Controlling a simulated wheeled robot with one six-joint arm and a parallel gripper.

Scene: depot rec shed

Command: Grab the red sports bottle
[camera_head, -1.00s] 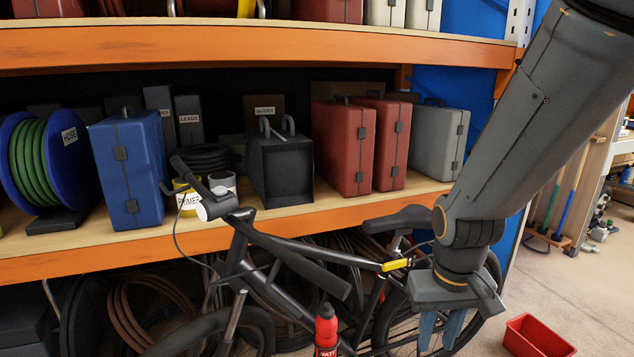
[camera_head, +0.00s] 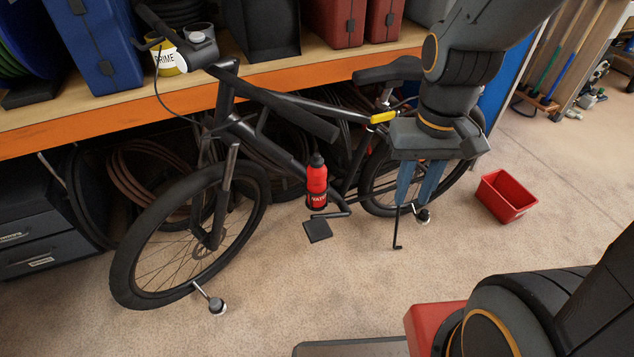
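The red sports bottle (camera_head: 317,181) has a black cap and pale lettering. It stands nearly upright at the lower middle of the bicycle's frame, with a black part around its base that looks like a holder. The dark bicycle (camera_head: 262,108) leans in front of the shelving. My gripper (camera_head: 414,200) hangs to the right of the bottle, pointing down in front of the rear wheel. Its two blue fingers stand apart with nothing seen between them. Its distance in depth from the bottle is hard to tell.
A red bin (camera_head: 506,197) stands on the floor at the right. A thin black bent rod (camera_head: 397,230) shows just below my fingers. The shelf (camera_head: 140,122) with cases overhangs behind the bicycle.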

